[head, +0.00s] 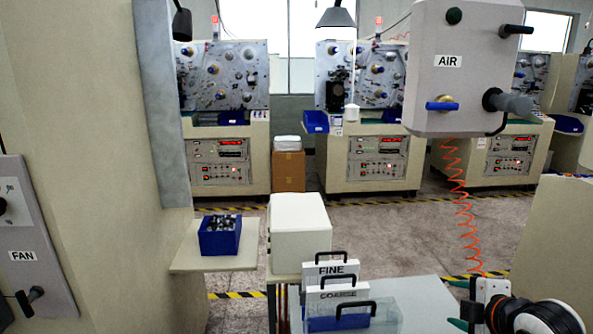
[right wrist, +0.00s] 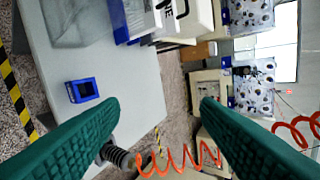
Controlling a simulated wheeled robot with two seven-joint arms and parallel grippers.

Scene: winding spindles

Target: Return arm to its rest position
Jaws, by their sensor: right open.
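My right gripper (head: 461,304) is at the lower right of the head view, beside the right end of the pale worktable (head: 432,300). In the right wrist view its two green fingers (right wrist: 160,102) are wide apart. Nothing is between them; the gap shows the table edge and floor beyond. Part of my right arm shows at the lower right corner of the head view. My left gripper is not in view.
The AIR box (head: 455,95) hangs above, with an orange coiled hose (head: 463,205) close to my right gripper. FINE (head: 335,272) and COARSE (head: 340,297) cases stand on the table. A blue bin (head: 220,238) sits left. A small blue frame (right wrist: 82,90) lies on the table.

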